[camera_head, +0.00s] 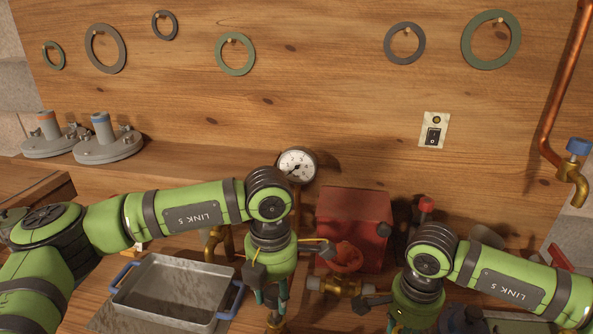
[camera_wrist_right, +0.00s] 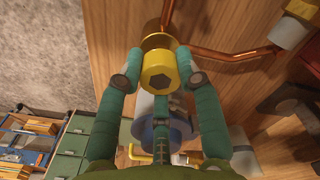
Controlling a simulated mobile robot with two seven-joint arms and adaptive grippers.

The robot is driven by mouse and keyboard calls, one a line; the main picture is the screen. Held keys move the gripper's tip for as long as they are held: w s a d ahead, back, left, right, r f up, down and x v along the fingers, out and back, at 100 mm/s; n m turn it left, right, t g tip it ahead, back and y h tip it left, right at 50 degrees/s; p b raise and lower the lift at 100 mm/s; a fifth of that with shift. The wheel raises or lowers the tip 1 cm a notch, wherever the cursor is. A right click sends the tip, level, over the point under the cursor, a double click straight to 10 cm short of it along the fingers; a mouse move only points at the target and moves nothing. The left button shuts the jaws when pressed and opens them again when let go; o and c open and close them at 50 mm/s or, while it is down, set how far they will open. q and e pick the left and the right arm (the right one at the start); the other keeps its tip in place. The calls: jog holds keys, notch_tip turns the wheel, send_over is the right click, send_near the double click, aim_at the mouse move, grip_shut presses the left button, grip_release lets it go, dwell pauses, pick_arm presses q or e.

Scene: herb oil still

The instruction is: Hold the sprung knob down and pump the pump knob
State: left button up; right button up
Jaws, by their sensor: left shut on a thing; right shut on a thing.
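My left gripper (camera_head: 272,300) points down in the head view, between the metal tray and the red box. It is shut on a small brass-coloured part (camera_head: 274,320), mostly hidden by the fingers; I cannot tell which knob it is. My right gripper (camera_wrist_right: 158,78) is shut on a yellow knob (camera_wrist_right: 157,80) with a dark hexagonal recess, one green finger on each side. In the head view the right arm comes in from the right and its fingertips are out of sight. Which of the two knobs is the sprung one is not clear.
A grey tray (camera_head: 172,292) with blue handles stands left of my left gripper. A red box (camera_head: 353,222) and brass valve (camera_head: 338,286) sit between my arms. A gauge (camera_head: 297,166) stands behind. A copper pipe (camera_head: 555,105) and blue-topped tap (camera_head: 578,148) are at right.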

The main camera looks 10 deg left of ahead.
pick_arm(q)
jog(key=shift+f, duration=0.1)
jog(key=shift+f, duration=0.1)
dwell(1.2)
jog(key=shift+f, duration=1.8)
jog(key=shift+r, duration=1.85)
